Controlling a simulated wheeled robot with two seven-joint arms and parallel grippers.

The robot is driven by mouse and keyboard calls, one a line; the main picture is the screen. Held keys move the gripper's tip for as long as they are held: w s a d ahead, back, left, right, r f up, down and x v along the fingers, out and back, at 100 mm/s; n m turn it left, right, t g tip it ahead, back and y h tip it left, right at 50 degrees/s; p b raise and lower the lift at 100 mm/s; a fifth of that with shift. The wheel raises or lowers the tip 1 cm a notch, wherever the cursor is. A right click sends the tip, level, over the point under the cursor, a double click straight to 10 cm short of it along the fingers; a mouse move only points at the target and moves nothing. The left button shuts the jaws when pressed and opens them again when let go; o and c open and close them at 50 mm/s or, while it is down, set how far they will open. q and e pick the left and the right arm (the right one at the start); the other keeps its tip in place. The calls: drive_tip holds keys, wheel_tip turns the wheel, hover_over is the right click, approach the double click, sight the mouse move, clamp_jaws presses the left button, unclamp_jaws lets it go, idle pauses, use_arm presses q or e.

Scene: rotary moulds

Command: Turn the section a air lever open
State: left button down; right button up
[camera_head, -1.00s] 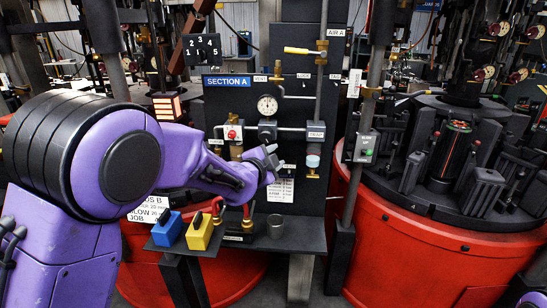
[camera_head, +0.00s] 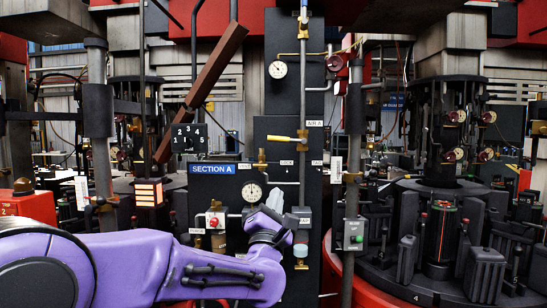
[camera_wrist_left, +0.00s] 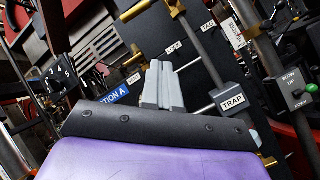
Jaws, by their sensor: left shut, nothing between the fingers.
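The air lever of section A has a yellow handle (camera_head: 283,139) lying horizontally on the dark panel (camera_head: 285,100). It points left from a brass fitting on the vertical pipe, beside the AIR A label (camera_head: 315,123). The blue SECTION A sign (camera_head: 212,169) is lower left of it. A yellow handle, apparently the same lever, shows at the top of the left wrist view (camera_wrist_left: 133,11). My left gripper (camera_head: 275,200) is shut and empty, below the lever and just right of the pressure gauge. Its grey fingers also show in the wrist view (camera_wrist_left: 162,80), apart from the lever.
The round gauge (camera_head: 251,193), a red button box (camera_head: 214,221) and pipes crowd the panel near my gripper. A post with a green-button box (camera_head: 353,235) stands to the right. A slanted brown beam (camera_head: 205,85) is at upper left.

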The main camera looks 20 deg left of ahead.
use_arm(q)
drive_tip(key=a+n+y, duration=0.1)
drive_tip(key=n+y, duration=0.1)
drive_tip(key=n, duration=0.6)
drive_tip(key=n+p, duration=0.1)
drive_tip(key=p, duration=0.4)
approach(286, 140)
drive_tip(key=w+a, duration=0.5)
drive_tip(key=r+p, duration=0.2)
drive_tip(key=shift+w+d+r, duration=0.25)
drive_tip(key=shift+d, duration=0.05)
drive_tip(key=shift+a+r+m+h, duration=0.15)
drive_tip(key=shift+r+m+h, duration=0.2)
drive_tip(key=shift+m+h, duration=0.25)
